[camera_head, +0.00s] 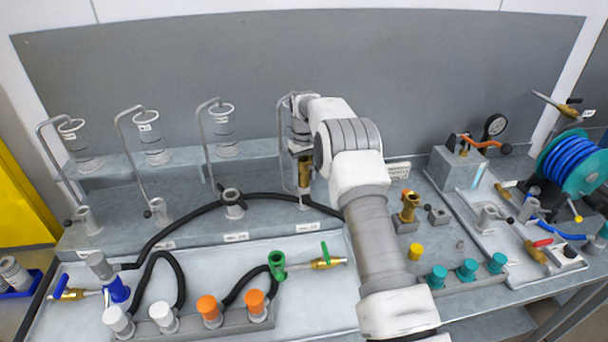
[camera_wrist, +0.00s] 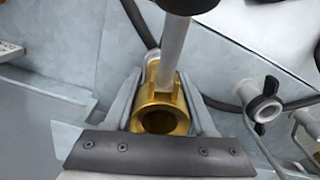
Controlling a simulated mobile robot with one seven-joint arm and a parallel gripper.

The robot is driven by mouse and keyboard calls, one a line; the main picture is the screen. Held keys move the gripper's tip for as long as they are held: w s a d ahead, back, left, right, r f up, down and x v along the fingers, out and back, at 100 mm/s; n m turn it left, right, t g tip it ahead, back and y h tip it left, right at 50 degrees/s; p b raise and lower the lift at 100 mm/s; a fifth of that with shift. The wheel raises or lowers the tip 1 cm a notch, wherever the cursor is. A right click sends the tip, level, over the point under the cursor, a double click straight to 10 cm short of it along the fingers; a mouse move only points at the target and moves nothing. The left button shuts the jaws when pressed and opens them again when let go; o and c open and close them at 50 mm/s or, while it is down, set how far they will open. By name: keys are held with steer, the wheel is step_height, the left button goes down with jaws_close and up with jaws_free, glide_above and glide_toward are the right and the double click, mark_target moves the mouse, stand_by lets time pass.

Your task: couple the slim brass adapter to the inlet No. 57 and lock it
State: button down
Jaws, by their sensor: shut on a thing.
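A brass adapter (camera_head: 304,172) is held upright by my gripper (camera_head: 303,160) at the fourth station of the rear bench. In the wrist view the adapter (camera_wrist: 160,118) shows its round open end between the two fingers of my gripper (camera_wrist: 160,100), which are shut on it. A grey rod crosses in front of it, with a black knob at the top. The inlet under the adapter is mostly hidden, so I cannot tell whether they touch. Small plates, one below this station (camera_head: 305,227), are too blurred to read as No. 57.
Bent grey rods stand at each station. Another brass fitting (camera_head: 409,205) stands right of my arm. Orange and white caps (camera_head: 208,308) line the front tray; a hose reel (camera_head: 575,165) is far right.

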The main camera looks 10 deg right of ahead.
steer(key=shift+s+f, duration=0.1)
steer(key=shift+f, duration=0.45)
stand_by(0.4)
steer(key=shift+c, duration=0.7)
jaws_free()
steer(key=shift+r, duration=0.1)
step_height(320, 180, up, 11)
steer(key=p, duration=0.7)
steer(key=shift+r, duration=3)
